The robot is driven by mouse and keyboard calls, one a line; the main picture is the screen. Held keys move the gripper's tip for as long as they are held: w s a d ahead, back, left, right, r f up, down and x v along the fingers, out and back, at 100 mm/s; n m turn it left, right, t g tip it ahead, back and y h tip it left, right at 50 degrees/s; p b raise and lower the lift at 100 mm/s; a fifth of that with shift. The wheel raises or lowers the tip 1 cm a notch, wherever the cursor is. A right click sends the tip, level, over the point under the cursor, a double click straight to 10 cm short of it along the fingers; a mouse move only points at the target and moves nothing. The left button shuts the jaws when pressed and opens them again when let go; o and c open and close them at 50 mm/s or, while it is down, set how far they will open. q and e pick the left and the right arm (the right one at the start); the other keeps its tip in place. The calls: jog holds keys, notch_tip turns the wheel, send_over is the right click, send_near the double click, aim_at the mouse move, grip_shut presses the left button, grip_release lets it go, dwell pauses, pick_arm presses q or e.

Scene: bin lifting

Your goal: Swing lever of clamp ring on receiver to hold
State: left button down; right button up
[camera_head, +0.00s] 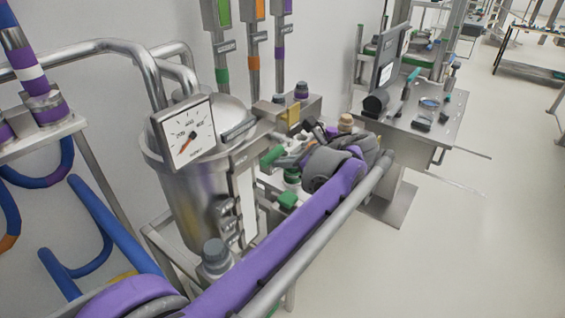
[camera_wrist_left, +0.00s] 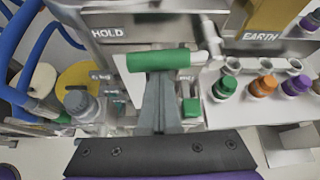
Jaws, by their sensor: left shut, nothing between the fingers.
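The lever's green grip (camera_wrist_left: 160,61) lies sideways in the left wrist view, joined at its right end to a metal rod (camera_wrist_left: 212,42). A plate marked HOLD (camera_wrist_left: 108,34) is behind it on the left. In the head view the green grip (camera_head: 271,156) is beside the steel receiver vessel (camera_head: 185,205). My left gripper (camera_head: 287,161) is shut and empty. In the wrist view its grey fingers (camera_wrist_left: 160,80) reach up to the grip's lower edge; I cannot tell if they touch it. The clamp ring is not clearly seen. My right gripper is not in view.
A plate marked EARTH (camera_wrist_left: 262,37) is at the right, above a rack of capped bottles (camera_wrist_left: 263,86). A dial gauge (camera_head: 184,132) is on the vessel. A green block (camera_wrist_left: 191,107) is right of the fingers. Blue hoses (camera_head: 110,230) hang left. Open floor lies right.

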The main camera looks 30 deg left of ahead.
pick_arm(q)
jog(key=shift+r, duration=0.1)
dwell(0.3)
notch_tip(320, 180, down, 4)
jog(key=f+b, duration=0.1)
jog(key=b, duration=0.1)
jog(key=w+v, duration=0.1)
jog(key=v, duration=1)
jog(key=shift+s+r, duration=0.2)
jog(key=shift+s, duration=0.1)
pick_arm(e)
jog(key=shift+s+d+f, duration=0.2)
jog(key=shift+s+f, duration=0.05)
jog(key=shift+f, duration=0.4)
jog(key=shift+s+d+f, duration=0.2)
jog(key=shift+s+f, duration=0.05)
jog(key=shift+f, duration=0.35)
